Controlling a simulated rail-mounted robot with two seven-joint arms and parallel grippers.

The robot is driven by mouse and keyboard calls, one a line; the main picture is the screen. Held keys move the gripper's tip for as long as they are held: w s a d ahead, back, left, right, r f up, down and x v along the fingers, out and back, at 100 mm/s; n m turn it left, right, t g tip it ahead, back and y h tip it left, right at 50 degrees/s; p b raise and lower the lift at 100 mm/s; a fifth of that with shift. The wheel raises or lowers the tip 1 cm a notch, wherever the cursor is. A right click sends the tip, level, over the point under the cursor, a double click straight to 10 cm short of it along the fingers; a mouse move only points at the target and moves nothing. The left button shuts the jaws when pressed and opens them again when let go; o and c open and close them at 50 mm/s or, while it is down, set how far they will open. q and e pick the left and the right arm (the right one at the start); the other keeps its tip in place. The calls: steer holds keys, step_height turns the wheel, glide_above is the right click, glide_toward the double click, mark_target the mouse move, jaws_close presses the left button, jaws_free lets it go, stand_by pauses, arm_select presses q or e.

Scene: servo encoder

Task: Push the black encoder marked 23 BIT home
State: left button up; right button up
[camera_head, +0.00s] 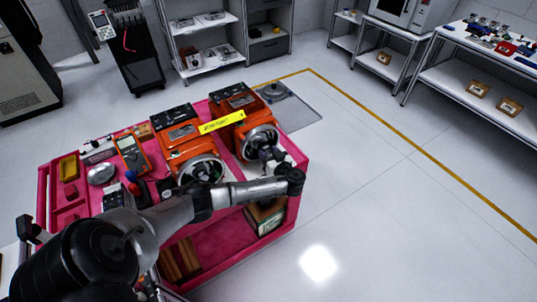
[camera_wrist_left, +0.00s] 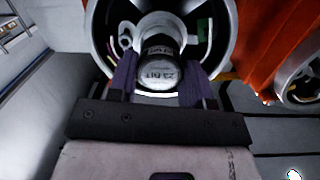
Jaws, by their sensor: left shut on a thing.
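The black encoder marked 23 BIT (camera_wrist_left: 160,70) shows in the left wrist view, its lettering upside down. It sits at the middle of the round metal opening (camera_wrist_left: 222,30) of an orange servo motor. My left gripper (camera_wrist_left: 158,84) is shut on it, one dark finger on each side. How deep the encoder is seated cannot be told. In the head view my left gripper (camera_head: 270,157) is at the ring end (camera_head: 259,136) of the right orange motor (camera_head: 232,101) and hides the encoder. My right gripper is not in view.
A second orange motor (camera_head: 186,146) stands to the left on the pink cart (camera_head: 303,163). A multimeter (camera_head: 132,153) and small tools are at the cart's left. Clear floor lies to the right.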

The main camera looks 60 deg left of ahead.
arm_select(q)
steer(key=shift+a, duration=0.6)
steer(key=shift+a+b, duration=0.6)
steer(key=shift+a, duration=0.3)
stand_by(0.8)
steer(key=o, duration=1.2)
steer(key=shift+c, duration=0.4)
steer(key=shift+d, duration=0.1)
steer(key=shift+d, duration=1.15)
steer(key=shift+d, duration=0.1)
